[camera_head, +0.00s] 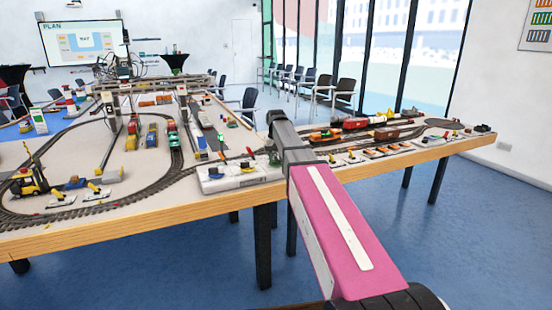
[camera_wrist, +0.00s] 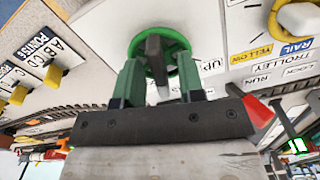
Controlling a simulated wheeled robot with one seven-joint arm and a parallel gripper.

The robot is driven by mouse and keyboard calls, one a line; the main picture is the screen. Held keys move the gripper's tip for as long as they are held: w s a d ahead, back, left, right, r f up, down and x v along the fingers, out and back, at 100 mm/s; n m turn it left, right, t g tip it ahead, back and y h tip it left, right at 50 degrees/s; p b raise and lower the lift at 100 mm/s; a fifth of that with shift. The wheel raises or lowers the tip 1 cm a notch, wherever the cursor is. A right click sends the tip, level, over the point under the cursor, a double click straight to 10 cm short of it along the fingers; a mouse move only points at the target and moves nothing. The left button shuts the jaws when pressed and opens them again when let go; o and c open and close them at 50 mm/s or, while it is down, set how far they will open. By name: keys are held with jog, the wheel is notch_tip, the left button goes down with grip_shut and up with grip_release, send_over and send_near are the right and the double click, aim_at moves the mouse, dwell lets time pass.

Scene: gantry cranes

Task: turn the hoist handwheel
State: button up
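The green handwheel (camera_wrist: 177,43) fills the top middle of the wrist view, on a white panel with printed labels. A dark upright part stands at its middle. My gripper (camera_wrist: 160,78) has two green fingers, spread apart, one on the left and one on the right of this dark part. The fingertips overlap the near part of the wheel in the picture; I cannot tell whether they touch it. In the head view, my pink arm reaches to the table edge, and its end hides most of the handwheel area.
A white control box (camera_head: 230,178) with blue and yellow knobs sits left of my arm's end. Model tracks, trains and the gantry crane (camera_head: 110,115) crowd the table (camera_head: 120,237).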

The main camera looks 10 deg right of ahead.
grip_shut()
jog(key=shift+n, duration=0.4)
jog(key=n, duration=0.5)
jog(key=shift+n, duration=0.3)
jog(key=n, duration=0.6)
jog(key=shift+n, duration=0.3)
jog(key=shift+o, duration=0.9)
grip_release()
